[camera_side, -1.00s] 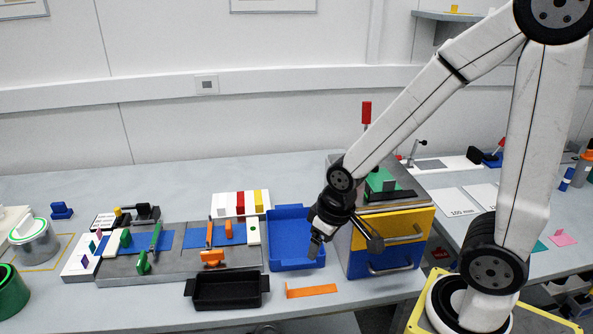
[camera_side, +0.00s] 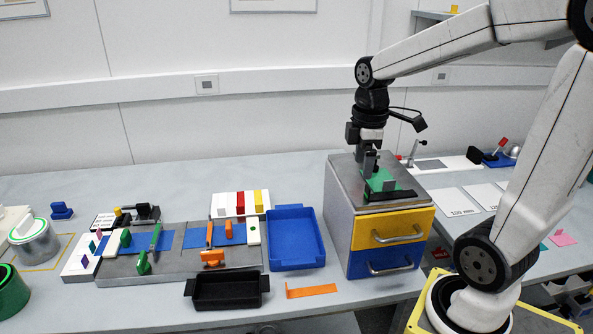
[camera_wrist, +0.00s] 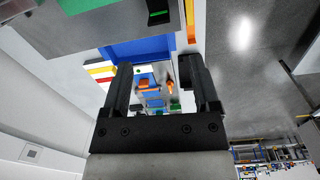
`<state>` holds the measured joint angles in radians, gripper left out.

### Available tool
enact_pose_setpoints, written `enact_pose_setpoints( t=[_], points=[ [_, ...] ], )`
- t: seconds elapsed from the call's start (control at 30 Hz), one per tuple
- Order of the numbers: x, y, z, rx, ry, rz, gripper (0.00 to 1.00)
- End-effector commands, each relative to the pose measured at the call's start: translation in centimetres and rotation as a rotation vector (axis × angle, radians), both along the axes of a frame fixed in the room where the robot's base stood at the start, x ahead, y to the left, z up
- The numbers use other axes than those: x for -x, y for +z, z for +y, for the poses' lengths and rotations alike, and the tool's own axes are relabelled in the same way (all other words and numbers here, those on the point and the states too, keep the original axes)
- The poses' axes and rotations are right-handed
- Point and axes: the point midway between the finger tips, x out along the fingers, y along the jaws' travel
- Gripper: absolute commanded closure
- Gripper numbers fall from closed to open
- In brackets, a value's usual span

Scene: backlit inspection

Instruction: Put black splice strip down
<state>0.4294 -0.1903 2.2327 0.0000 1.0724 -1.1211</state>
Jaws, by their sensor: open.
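A dark strip (camera_side: 391,196), which looks like the black splice strip, lies along the front of the grey cabinet top (camera_side: 343,172). A green plate (camera_side: 383,181) with a grey upright piece is just behind it. My gripper (camera_side: 371,170) points down over the cabinet top by the green plate. In the wrist view my gripper (camera_wrist: 157,66) is open, with nothing seen held between its fingers. A black piece with a green mark (camera_wrist: 157,12) shows at the top of the wrist view; I cannot tell if it is the strip.
The cabinet has a yellow drawer (camera_side: 394,229) and a blue drawer (camera_side: 381,261), both shut. An empty blue tray (camera_side: 297,263) stands left of it. A black tray (camera_side: 227,305) and an orange strip (camera_side: 313,290) lie in front.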

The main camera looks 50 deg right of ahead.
Motion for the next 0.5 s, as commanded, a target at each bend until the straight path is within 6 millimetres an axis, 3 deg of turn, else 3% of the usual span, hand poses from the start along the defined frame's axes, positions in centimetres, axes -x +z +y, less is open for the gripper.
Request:
enact_pose_setpoints(
  t=[0.2, 0.5],
  points=[
    [1.0, 1.9, -1.2, -0.008, 0.082, 0.021, 0.22],
    [1.1, 1.6, -1.2, -0.011, 0.095, 0.026, 0.22]
  ],
)
